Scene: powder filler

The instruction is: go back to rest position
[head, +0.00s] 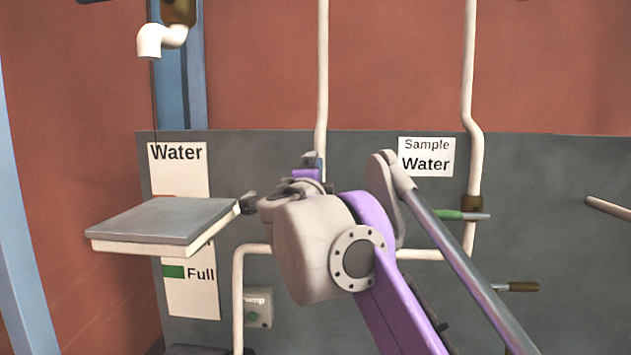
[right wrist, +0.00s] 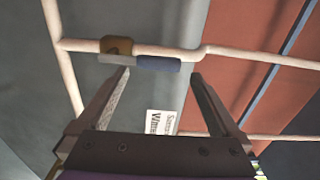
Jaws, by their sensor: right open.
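My right arm comes in from the lower right in the head view, and its gripper (head: 279,182) is in front of the grey wall panel. Its finger details are partly hidden by my own wrist. In the right wrist view the right gripper (right wrist: 160,73) has its two fingers wide apart with nothing held between them. A blue valve handle (right wrist: 158,64) lies along a white pipe, across the space ahead of the fingertips. I cannot tell whether a fingertip touches it. My left gripper is not in view.
A grey-topped platform (head: 165,218) juts out left of my right gripper. A white spout (head: 150,41) hangs above it. A Sample Water sign (head: 426,157) is on the panel. Another valve handle (head: 522,287) sits lower right.

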